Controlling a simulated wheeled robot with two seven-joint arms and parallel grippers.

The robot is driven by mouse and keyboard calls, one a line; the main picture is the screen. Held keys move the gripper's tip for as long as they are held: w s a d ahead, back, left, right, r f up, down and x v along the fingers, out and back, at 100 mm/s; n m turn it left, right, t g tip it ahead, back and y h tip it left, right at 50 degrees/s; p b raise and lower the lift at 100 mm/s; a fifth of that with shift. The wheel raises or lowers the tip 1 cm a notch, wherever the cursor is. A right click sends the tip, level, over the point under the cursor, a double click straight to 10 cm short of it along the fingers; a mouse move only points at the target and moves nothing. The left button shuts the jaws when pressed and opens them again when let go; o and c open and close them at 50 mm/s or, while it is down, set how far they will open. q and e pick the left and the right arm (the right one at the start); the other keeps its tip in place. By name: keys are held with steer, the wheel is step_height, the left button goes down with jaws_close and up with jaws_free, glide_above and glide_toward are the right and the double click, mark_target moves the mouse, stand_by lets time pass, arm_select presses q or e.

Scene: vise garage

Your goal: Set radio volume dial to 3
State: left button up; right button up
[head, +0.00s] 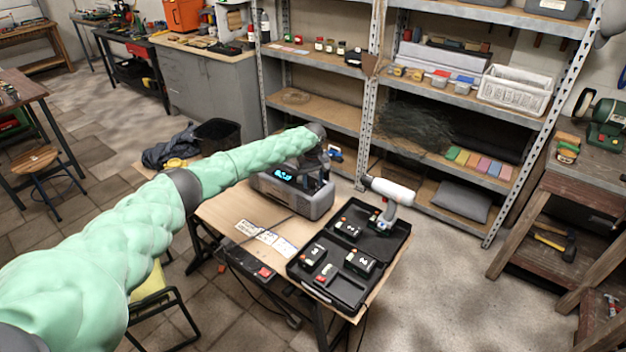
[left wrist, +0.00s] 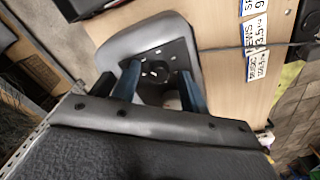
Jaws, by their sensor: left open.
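The radio (head: 290,200) is a grey box with a lit blue display (head: 284,174), standing on the far part of the wooden table. My left gripper (head: 322,168) is at the radio's right end, partly hidden behind its own wrist. In the left wrist view the radio (left wrist: 188,40) shows a grey shell and a dark face with a round dial (left wrist: 155,70). The open fingers of my left gripper (left wrist: 160,88) stand on either side of the dial. I cannot tell whether they touch it. The dial's setting is not readable. My right gripper is not in view.
Metal shelves (head: 368,90) stand close behind. Floor at the right (head: 450,290) is clear.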

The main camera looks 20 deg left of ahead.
arm_select(q)
steer(key=shift+w+f, duration=0.1)
steer(key=shift+f, duration=0.1)
jaws_close()
